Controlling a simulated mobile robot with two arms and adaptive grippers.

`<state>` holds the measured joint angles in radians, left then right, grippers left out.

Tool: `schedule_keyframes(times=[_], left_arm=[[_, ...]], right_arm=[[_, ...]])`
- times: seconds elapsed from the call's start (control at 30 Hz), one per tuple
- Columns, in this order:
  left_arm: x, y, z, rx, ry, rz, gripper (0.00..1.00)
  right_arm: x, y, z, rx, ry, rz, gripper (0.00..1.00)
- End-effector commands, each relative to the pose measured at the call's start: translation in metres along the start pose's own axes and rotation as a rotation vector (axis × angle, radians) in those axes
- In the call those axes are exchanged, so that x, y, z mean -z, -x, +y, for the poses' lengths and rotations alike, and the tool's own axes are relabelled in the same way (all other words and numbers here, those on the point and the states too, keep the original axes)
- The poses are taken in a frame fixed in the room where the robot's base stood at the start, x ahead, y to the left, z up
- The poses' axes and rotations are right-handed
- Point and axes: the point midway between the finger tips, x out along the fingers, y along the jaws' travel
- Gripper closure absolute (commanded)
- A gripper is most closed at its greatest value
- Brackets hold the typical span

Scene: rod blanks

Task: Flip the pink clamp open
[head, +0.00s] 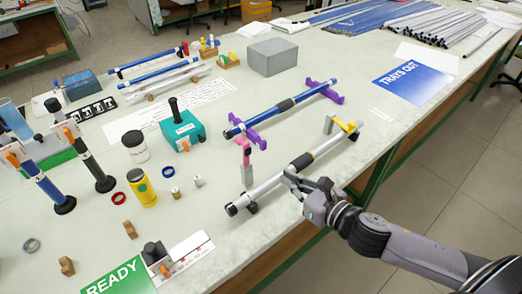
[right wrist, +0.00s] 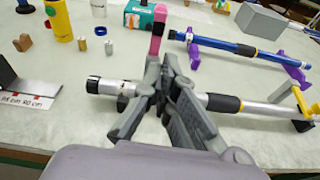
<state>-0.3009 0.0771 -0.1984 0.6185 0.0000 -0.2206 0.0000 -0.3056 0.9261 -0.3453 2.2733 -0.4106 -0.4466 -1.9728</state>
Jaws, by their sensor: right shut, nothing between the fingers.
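The pink clamp (head: 246,152) stands on a grey block just behind the silver rod (head: 268,186), left of the rod's black band. Its pink part points up in the right wrist view (right wrist: 156,38), where my fingers hide its lower part. I cannot tell how its arm sits over the rod. My right gripper (head: 287,176) is shut and empty. Its fingertips are at the rod, to the right of the pink clamp in the head view; I cannot tell whether they touch the rod. My left gripper is not in view.
A yellow clamp (head: 346,126) stands at the rod's right end. A blue rod (head: 300,97) on purple stands (head: 247,132) lies behind. A teal box (head: 182,132), a yellow bottle (head: 142,188) and upright rods stand left. The table's front edge is close to my right arm.

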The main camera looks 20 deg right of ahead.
Motion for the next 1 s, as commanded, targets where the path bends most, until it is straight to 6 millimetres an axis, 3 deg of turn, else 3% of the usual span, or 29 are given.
schedule_keyframes(times=[0.27, 0.8, 1.0], left_arm=[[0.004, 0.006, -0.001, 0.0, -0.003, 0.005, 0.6], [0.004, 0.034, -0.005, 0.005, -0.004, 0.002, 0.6], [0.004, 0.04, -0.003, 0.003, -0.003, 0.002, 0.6]], right_arm=[[-0.006, -0.016, 0.003, -0.013, 0.04, -0.01, 1.0], [-0.013, -0.112, 0.005, -0.013, 0.036, -0.009, 1.0], [-0.017, -0.132, 0.005, -0.013, 0.037, -0.007, 1.0]])
